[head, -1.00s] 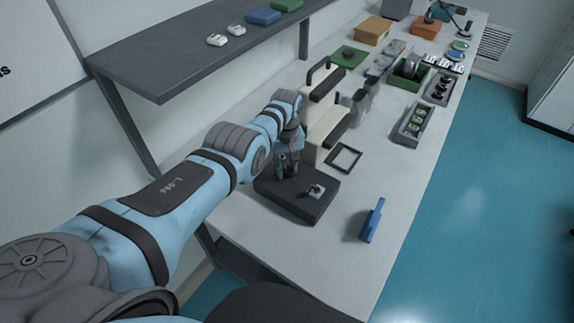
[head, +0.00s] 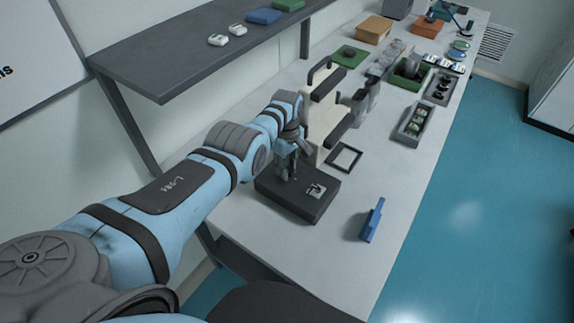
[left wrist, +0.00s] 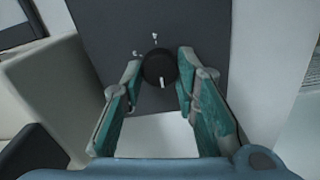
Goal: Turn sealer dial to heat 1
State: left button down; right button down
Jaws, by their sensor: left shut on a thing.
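The sealer's black round dial (left wrist: 160,67) sits on a dark panel (left wrist: 200,25) in the left wrist view. Its white pointer line is toward the picture bottom, and small pale marks lie above and to its upper left. My left gripper (left wrist: 158,78) has its teal fingers on both sides of the dial, shut on it. In the head view my left gripper (head: 286,172) points down at the dark box (head: 300,205), hiding the dial. The cream sealer body (head: 325,118) with black bars stands just behind. My right gripper is not in view.
A small metal piece (head: 316,190) is on the box top. A black square frame (head: 344,158) and a blue tool (head: 372,220) lie to the right. A grey shelf (head: 180,60) hangs at upper left. The front right of the table (head: 335,255) is clear.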

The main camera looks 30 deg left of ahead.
pick_arm(q)
jog(key=shift+s+f, duration=0.15)
jog(key=c, duration=1.2)
grip_release()
jog(key=shift+c, duration=0.2)
jog(key=shift+r, duration=0.2)
jog(key=shift+w+r, duration=0.2)
jog(key=shift+r, duration=0.05)
notch_tip(320, 180, up, 11)
jog(key=shift+r, duration=0.15)
jog(key=shift+s, duration=0.1)
